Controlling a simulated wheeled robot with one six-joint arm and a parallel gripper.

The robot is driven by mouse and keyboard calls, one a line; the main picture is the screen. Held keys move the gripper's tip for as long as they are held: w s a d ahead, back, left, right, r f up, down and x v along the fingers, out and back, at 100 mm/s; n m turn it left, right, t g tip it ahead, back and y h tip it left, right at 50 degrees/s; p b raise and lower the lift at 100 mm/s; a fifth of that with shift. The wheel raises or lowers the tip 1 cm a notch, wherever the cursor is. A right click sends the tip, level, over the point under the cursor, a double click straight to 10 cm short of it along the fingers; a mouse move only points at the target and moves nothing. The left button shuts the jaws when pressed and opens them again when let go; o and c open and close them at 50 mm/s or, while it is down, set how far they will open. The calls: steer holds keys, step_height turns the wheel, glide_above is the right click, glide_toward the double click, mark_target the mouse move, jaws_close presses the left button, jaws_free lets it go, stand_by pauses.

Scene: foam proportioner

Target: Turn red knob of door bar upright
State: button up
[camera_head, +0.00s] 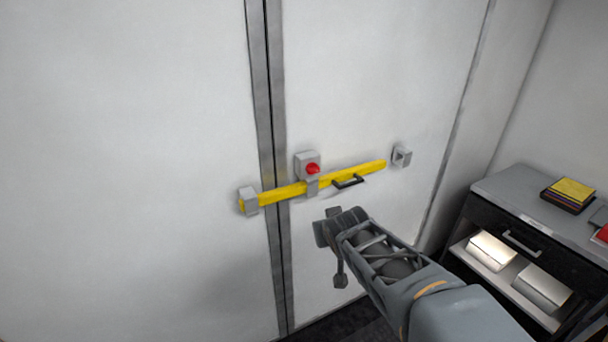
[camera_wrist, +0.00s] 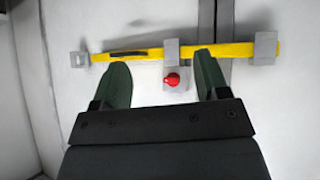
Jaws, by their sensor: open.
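The red knob (camera_head: 313,169) sits on a grey block on the right door panel, at the yellow door bar (camera_head: 284,192). The bar lies across the seam between the two panels, tilted up to the right, with a black handle (camera_head: 348,181) on its right part. In the wrist view the knob (camera_wrist: 172,79) appears between my two fingers, below the bar (camera_wrist: 215,52). My gripper (camera_head: 334,247) is open and empty, below and in front of the bar in the head view. It seems apart from the knob. Which way the knob is turned is too small to tell.
A grey bracket (camera_head: 249,201) holds the bar's left end. Another bracket (camera_head: 402,156) is on the door beyond its right end, apart from it. A dark cabinet (camera_head: 516,230) with papers on it stands at the right. The left door panel is bare.

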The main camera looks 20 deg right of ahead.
mark_target(315, 171)
steer(key=w+d+r+n+t, duration=0.1)
steer(key=w+d+r+t, duration=0.1)
steer(key=w+d+t, duration=0.45)
steer(key=w+y, duration=0.1)
steer(key=w, duration=0.3)
steer(key=w+a+n+t+y, duration=0.1)
steer(key=w+y, duration=0.1)
steer(key=w, duration=0.3)
steer(key=w+a+r+t+y+p, duration=0.1)
steer(key=w, duration=0.4)
steer(key=shift+w+a+n+t+y, duration=0.1)
steer(key=shift+w+n+t+y, duration=0.2)
steer(key=shift+n, duration=0.1)
steer(key=shift+s, duration=0.1)
steer(key=shift+c, duration=0.5)
